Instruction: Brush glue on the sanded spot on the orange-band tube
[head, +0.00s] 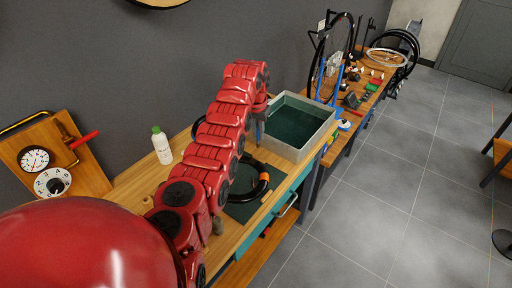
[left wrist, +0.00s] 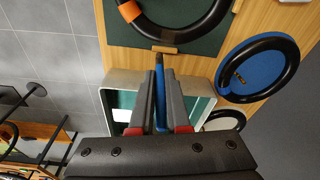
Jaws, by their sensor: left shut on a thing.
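The orange-band tube is a black ring (head: 241,196) on a dark green mat (head: 238,212) on the bench; its orange band (head: 264,176) faces right. In the left wrist view the tube (left wrist: 178,34) lies at the top, with its orange band (left wrist: 130,11) at upper left. My left gripper (left wrist: 160,82) is shut on a slim blue-handled tool, likely the brush (left wrist: 160,92), pointing toward the mat's edge and apart from the tube. In the head view my arm hides part of the tube. My right gripper is not in view.
A grey-rimmed water basin (head: 318,139) stands beside the mat. A white bottle with a green cap (head: 162,147) stands at the back left. A blue disc (left wrist: 232,62) carries another black tube (left wrist: 285,72). A wheel on a blue stand (head: 330,72) is farther back.

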